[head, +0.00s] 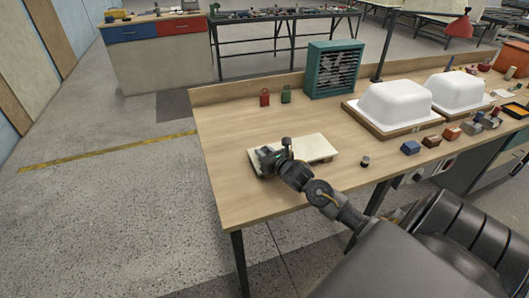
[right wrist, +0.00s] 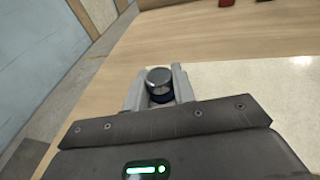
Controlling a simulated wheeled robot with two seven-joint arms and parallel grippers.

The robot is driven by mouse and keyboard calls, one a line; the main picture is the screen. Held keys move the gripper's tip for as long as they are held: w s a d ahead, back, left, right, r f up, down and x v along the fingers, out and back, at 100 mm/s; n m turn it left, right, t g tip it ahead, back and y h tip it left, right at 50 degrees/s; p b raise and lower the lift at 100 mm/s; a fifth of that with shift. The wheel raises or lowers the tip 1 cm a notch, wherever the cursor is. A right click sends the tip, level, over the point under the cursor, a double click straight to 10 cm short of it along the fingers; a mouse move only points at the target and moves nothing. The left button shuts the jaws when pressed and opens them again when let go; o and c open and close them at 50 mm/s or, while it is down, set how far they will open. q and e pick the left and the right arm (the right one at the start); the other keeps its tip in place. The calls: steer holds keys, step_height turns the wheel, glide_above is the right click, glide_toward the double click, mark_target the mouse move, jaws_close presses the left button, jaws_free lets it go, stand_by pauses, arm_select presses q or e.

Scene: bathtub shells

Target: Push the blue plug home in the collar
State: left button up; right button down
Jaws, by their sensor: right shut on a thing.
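My right gripper (head: 266,158) is over the left end of a pale cream board (head: 318,146) on the wooden bench. In the right wrist view, its fingers (right wrist: 159,88) are shut on a short round plug with a dark grey top (right wrist: 158,75) and a dark blue side. The cream board also shows in the right wrist view (right wrist: 255,88), to the right of the fingers. The collar cannot be made out; the gripper and hand hide what lies under the plug. I cannot tell how deep the plug sits. My left gripper is not in view.
A small dark cylinder (head: 365,161) stands right of the board. Red (head: 264,99) and green (head: 286,95) padlock-like things and a teal fan box (head: 334,69) stand behind. White tub shells (head: 394,104) and small blocks (head: 411,147) are at right. The bench's left end is clear.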

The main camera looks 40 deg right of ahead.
steer(key=c, duration=1.1)
jaws_free()
steer(key=shift+f, duration=0.15)
steer(key=b+v, duration=0.1)
steer(key=v, duration=0.9)
steer(key=shift+b, duration=0.3)
steer(key=shift+s+a, duration=0.1)
steer(key=shift+s, duration=0.3)
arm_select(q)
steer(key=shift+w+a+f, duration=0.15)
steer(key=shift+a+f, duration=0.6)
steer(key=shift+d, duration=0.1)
